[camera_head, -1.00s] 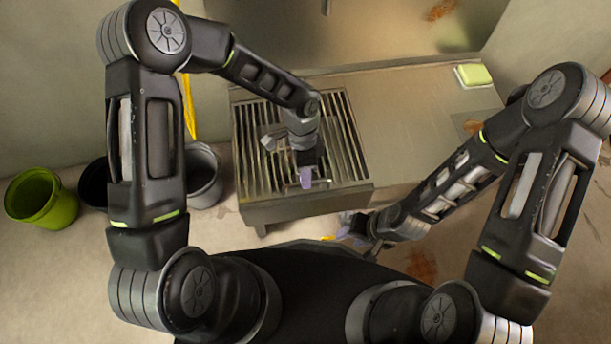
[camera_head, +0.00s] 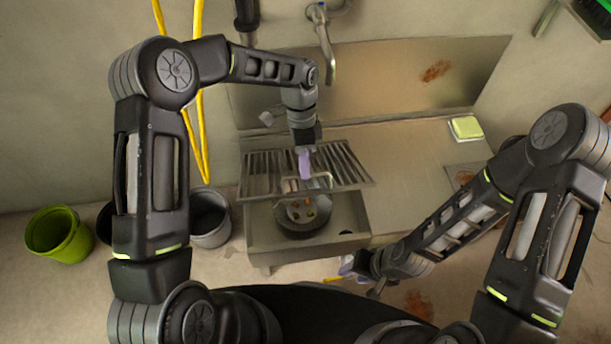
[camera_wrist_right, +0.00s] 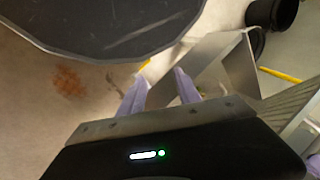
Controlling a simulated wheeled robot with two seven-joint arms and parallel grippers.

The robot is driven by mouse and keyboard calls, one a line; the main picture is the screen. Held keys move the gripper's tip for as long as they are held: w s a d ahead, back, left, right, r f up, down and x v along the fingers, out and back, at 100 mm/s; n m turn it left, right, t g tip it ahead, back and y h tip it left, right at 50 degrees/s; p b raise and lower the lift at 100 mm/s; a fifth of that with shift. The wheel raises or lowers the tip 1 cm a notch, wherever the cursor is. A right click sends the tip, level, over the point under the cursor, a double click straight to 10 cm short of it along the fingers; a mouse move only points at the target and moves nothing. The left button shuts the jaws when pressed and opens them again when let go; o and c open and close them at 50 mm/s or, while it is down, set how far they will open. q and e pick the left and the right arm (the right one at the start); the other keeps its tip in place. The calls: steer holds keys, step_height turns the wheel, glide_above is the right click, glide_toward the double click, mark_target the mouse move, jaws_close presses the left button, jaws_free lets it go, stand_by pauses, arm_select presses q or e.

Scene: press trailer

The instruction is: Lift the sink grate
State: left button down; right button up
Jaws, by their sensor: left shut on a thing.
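The sink grate (camera_head: 262,180) is a slatted metal panel raised above the sink basin (camera_head: 345,215), with its near edge clear of the rim. A small handle bar stands near its front edge. My left gripper (camera_head: 304,172), with lilac fingertips, is shut on the grate at that handle. Below the grate, a dark round pan-like thing (camera_head: 303,224) with small coloured bits shows inside the basin. My right gripper (camera_head: 348,266) is low in front of the sink, at its right. In the right wrist view its two lilac fingers (camera_wrist_right: 160,90) are apart with nothing between them.
A metal counter (camera_head: 410,160) extends right of the sink, with a green and white sponge (camera_head: 466,127) at the back. A green bucket (camera_head: 58,233) and a grey bucket (camera_head: 209,218) stand left. Yellow hose (camera_head: 200,110) hangs on the wall.

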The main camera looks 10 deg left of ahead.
steer(key=shift+c, duration=0.3)
